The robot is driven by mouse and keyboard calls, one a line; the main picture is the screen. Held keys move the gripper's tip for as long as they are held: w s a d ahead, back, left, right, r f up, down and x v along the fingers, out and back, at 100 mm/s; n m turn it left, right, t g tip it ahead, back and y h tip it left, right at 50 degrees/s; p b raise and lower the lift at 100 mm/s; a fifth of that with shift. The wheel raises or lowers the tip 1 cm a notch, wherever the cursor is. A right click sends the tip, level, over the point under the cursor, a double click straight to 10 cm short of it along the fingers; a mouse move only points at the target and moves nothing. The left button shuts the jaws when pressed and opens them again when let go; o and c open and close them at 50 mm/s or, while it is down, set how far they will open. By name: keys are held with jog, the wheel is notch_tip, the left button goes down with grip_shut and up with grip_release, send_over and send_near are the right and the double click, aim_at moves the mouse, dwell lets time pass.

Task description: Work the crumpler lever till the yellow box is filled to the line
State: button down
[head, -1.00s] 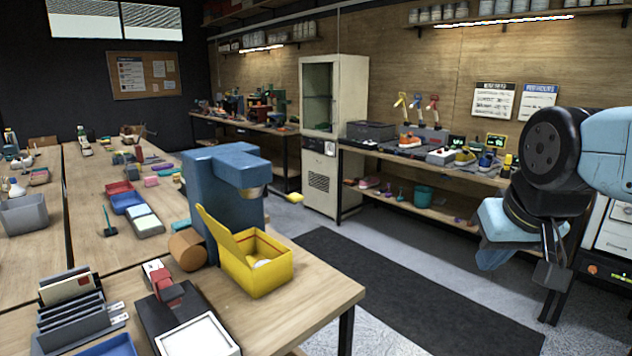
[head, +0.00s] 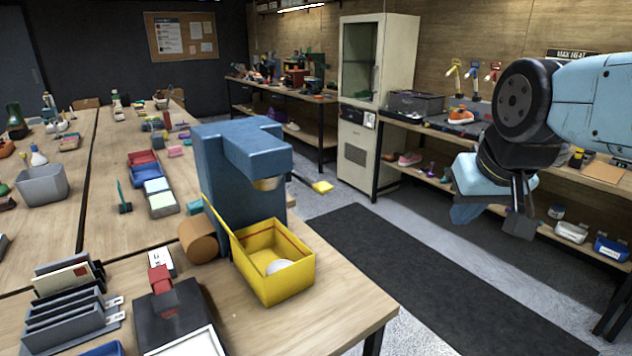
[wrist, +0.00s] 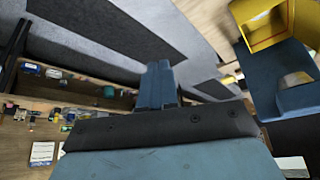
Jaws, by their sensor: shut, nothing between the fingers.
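The blue crumpler (head: 228,170) stands on the near wooden table. Its lever sticks out to the right and ends in a yellow handle (head: 322,187). The open yellow box (head: 290,279) sits under the crumpler's spout, with its lid tipped up on the left. A red line runs along its inner wall, and one white paper ball (head: 279,267) lies low inside. My gripper (head: 466,214) is shut and empty in the air, right of the lever and apart from it. In the wrist view, my gripper (wrist: 155,85) points away from the yellow box (wrist: 268,28) and the lever handle (wrist: 228,80).
A brown roll (head: 197,239) lies left of the crumpler. A grey file rack (head: 70,312) and a dark stand with a red part (head: 161,280) are at the near left. A dark floor mat (head: 400,262) lies in the open aisle. A shelved workbench (head: 440,182) lines the wall.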

jog(key=r+m+t+y, duration=0.1)
jog(key=y, duration=0.5)
send_over(320, 182)
jog(key=shift+w+a+r, duration=0.15)
jog(key=shift+w, duration=0.05)
jog(key=shift+s+f, duration=0.15)
jog(key=shift+f, duration=2.1)
jog(key=shift+s+f, duration=0.1)
jog(key=shift+f, duration=2.1)
